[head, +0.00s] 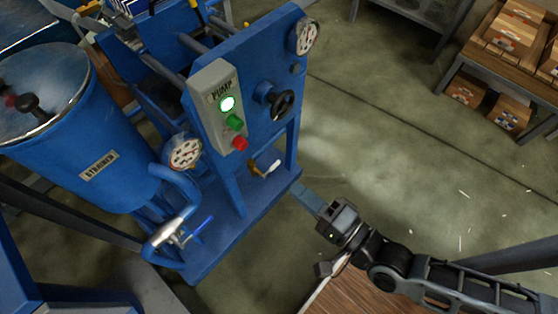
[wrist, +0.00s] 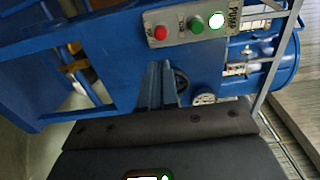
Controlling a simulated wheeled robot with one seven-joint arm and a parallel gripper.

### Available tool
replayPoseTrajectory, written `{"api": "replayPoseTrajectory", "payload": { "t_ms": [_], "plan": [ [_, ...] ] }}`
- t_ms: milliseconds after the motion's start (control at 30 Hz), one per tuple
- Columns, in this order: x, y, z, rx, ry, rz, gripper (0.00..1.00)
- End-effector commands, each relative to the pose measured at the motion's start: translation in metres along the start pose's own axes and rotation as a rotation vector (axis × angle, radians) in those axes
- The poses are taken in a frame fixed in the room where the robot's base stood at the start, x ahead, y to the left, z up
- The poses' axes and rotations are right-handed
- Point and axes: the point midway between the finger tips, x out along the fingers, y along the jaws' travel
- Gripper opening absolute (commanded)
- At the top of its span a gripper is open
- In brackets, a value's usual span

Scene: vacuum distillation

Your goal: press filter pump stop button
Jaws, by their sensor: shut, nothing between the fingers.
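The grey PUMP control box (head: 219,82) sits on the blue machine's upright panel. It carries a lit white-green lamp (head: 228,103), a green button (head: 234,121) and a red button (head: 240,143) at its lower end. In the wrist view the red button (wrist: 160,32) is at the box's left end, with the green button (wrist: 197,24) and lit lamp (wrist: 217,20) to its right. My gripper (head: 300,192) is shut and empty, apart from the box, lower right of the red button in the head view. Its fingers (wrist: 162,66) show below the red button in the wrist view.
A black handwheel (head: 281,103) and a round gauge (head: 303,36) are on the panel. A blue tank (head: 75,130) with another gauge (head: 185,152) stands left. Open floor (head: 400,130) lies right.

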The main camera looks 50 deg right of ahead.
Motion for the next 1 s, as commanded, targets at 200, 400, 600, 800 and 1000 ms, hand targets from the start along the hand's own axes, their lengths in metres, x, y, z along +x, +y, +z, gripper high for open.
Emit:
{"api": "replayPoseTrajectory", "payload": {
  "t_ms": [200,400,600,800,1000],
  "plan": [
    [0.036,-0.002,0.0,0.0,0.0,-0.004,0.0],
    [0.076,-0.002,0.0,-0.001,0.001,-0.003,0.0],
    [0.11,-0.002,0.0,-0.001,0.001,-0.002,0.0],
    [0.129,-0.001,0.0,-0.002,0.0,0.001,0.0],
    [0.134,0.0,0.0,-0.002,0.0,0.002,0.0]
  ]
}}
